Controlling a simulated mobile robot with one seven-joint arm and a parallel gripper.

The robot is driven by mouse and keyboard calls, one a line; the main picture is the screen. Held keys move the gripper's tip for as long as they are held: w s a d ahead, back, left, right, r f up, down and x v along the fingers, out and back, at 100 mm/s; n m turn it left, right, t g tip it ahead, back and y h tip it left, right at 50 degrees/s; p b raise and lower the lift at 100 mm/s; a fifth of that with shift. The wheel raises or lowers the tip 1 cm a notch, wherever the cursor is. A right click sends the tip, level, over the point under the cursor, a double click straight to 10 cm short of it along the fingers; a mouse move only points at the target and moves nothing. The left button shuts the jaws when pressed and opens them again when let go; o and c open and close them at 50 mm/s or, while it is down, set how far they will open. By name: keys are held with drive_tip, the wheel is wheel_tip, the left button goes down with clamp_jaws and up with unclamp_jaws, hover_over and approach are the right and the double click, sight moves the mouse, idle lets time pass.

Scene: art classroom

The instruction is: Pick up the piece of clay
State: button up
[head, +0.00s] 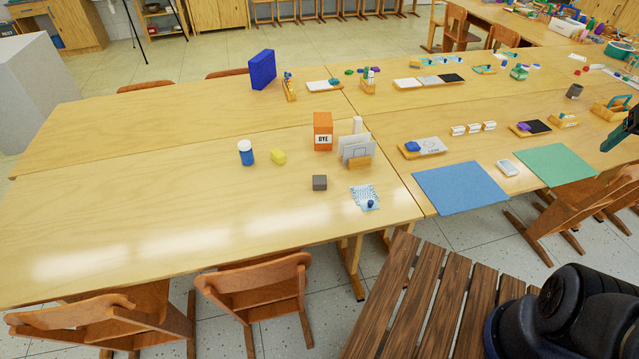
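A small dark grey block (319,182) sits on the near light-wood table, left of a patterned blue-white cloth; it may be the piece of clay. A small yellow lump (278,157) lies farther back to its left and could also be clay; I cannot tell which from this view. A dark part at the right picture edge, above the right table, seems to be my gripper (612,138).
Near the block stand an orange dye box (323,131), a blue jar with a white lid (246,153) and a card holder (358,152). The patterned cloth (364,197) has a small blue item on it. Chairs (257,291) and a slatted bench (425,300) line the near side. The table's left is clear.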

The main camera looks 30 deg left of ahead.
drive_tip(key=w+a+r+n+g, duration=0.15)
drive_tip(key=w+a+n, duration=0.55)
drive_tip(key=w+a, duration=0.7)
drive_tip(key=w+a+f+n+g+h, duration=0.1)
drive_tip(key=w+a+f+n, duration=0.15)
drive_tip(key=a, duration=0.45)
drive_tip(key=w+a+f+n, duration=0.2)
drive_tip(key=a+f, duration=0.1)
drive_tip(key=a, duration=0.4)
drive_tip(key=w+a+f+n+g+h, duration=0.1)
drive_tip(key=w+a+f+n, duration=0.1)
drive_tip(key=a, duration=0.6)
drive_tip(key=n+t+h, duration=0.1)
drive_tip(key=n+h, duration=0.1)
drive_tip(key=n, duration=0.9)
approach(319, 179)
drive_tip(key=x, duration=0.4)
drive_tip(key=shift+d, duration=0.15)
drive_tip(key=shift+x, duration=2.6)
drive_tip(key=shift+s, duration=0.15)
